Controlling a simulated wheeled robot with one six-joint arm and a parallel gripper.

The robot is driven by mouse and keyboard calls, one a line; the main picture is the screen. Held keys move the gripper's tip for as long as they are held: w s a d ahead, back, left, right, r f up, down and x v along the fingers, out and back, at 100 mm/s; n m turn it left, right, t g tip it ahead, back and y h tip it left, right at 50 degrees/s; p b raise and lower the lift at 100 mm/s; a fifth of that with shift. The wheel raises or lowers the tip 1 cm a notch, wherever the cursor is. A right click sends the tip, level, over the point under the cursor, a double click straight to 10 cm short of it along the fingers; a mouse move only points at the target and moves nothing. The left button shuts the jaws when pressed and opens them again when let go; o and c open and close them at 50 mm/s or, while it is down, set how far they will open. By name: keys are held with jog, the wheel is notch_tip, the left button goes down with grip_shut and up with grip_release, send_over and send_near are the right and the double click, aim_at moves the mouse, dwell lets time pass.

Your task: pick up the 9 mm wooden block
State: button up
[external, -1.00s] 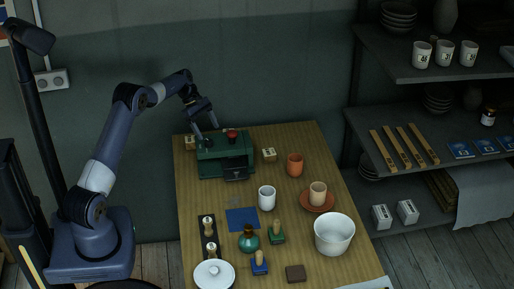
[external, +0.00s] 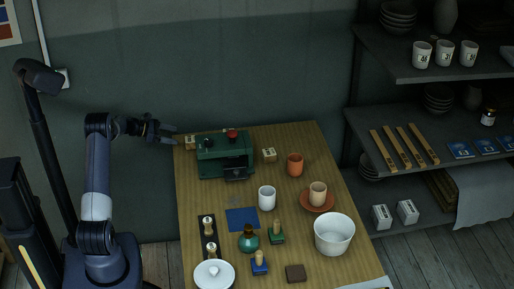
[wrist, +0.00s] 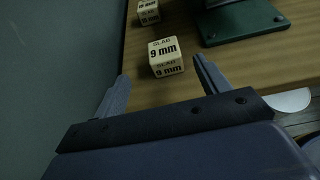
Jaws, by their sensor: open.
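The 9 mm wooden block (wrist: 166,57) is a small pale cube with "SLAB 9 mm" in dark print. It sits on the wooden table near its edge, upright, in the upper middle of the wrist view. In the external view a block in the matching place (external: 190,142) stands at the table's back left corner, left of the green press. My gripper (external: 170,134) is level, points right and is just left of that block. In the wrist view my gripper (wrist: 160,68) is open, its fingers apart with the block ahead between their lines. Nothing is held.
Another printed block (wrist: 148,12) stands farther along the wall; its label is hard to read. The green press (external: 225,158) stands close to the right of the near block. The wall (wrist: 55,70) runs along the left. Cups, stamps and bowls fill the table's front.

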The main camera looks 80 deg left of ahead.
aim_at(188, 139)
jog(key=x, duration=0.3)
jog(key=shift+w+f, duration=0.2)
jog(key=shift+w, duration=0.05)
jog(key=x, duration=0.4)
jog(key=shift+d+f+b, duration=0.2)
jog(key=shift+d+b, duration=0.1)
jog(key=shift+w+f, duration=0.15)
jog(key=shift+w, duration=0.3)
jog(key=shift+c, duration=0.2)
jog(key=c, duration=1)
